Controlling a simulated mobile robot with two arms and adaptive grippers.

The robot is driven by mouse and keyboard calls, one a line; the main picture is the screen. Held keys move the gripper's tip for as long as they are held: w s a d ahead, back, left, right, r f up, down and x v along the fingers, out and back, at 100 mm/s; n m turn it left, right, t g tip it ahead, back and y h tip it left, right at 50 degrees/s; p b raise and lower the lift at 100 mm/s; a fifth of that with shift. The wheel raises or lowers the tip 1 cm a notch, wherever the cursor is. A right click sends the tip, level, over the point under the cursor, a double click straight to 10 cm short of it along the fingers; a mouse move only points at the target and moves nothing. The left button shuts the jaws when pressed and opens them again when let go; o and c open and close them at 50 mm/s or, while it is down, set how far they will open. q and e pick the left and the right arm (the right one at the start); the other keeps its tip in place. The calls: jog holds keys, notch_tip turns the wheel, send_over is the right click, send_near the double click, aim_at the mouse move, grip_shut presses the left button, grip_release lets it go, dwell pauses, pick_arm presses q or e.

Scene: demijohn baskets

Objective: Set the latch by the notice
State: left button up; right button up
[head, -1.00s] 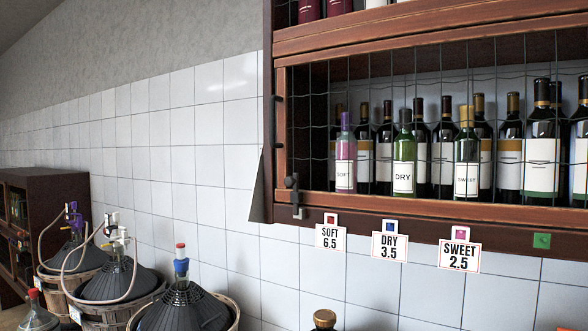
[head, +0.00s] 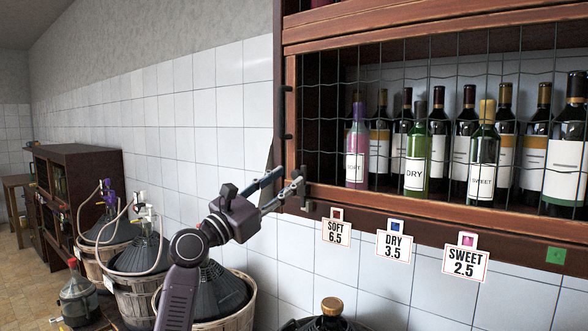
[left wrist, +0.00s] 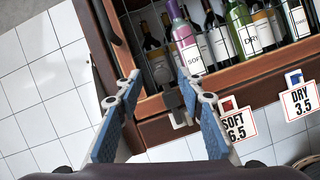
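A dark latch (left wrist: 163,88) sits on the lower left corner of the wooden mesh-front cabinet (head: 430,207). In the left wrist view it lies between my two fingertips. My left gripper (head: 291,178) is open, with blue-padded fingers reaching up to that corner. I cannot tell whether a finger touches the latch. The SOFT 6.5 notice (head: 337,231) hangs under the cabinet, just right of the latch, and also shows in the left wrist view (left wrist: 234,122). My right gripper is not in view.
The DRY notice (head: 394,246) and SWEET notice (head: 466,262) hang farther right, near a green square (head: 556,256). Bottles (head: 416,150) stand behind the mesh. A dark handle (head: 283,112) is on the cabinet's left edge. Basketed demijohns (head: 140,290) stand below left.

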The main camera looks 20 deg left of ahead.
aim_at(294, 175)
pick_arm(q)
jog(key=x, duration=0.2)
jog(key=shift+w+d+r+p, duration=0.2)
jog(key=shift+d+p, duration=0.15)
jog(key=shift+d, duration=0.05)
jog(key=shift+w+d+r, duration=0.1)
jog(key=shift+w+d, duration=0.05)
jog(key=shift+w, duration=0.35)
grip_shut()
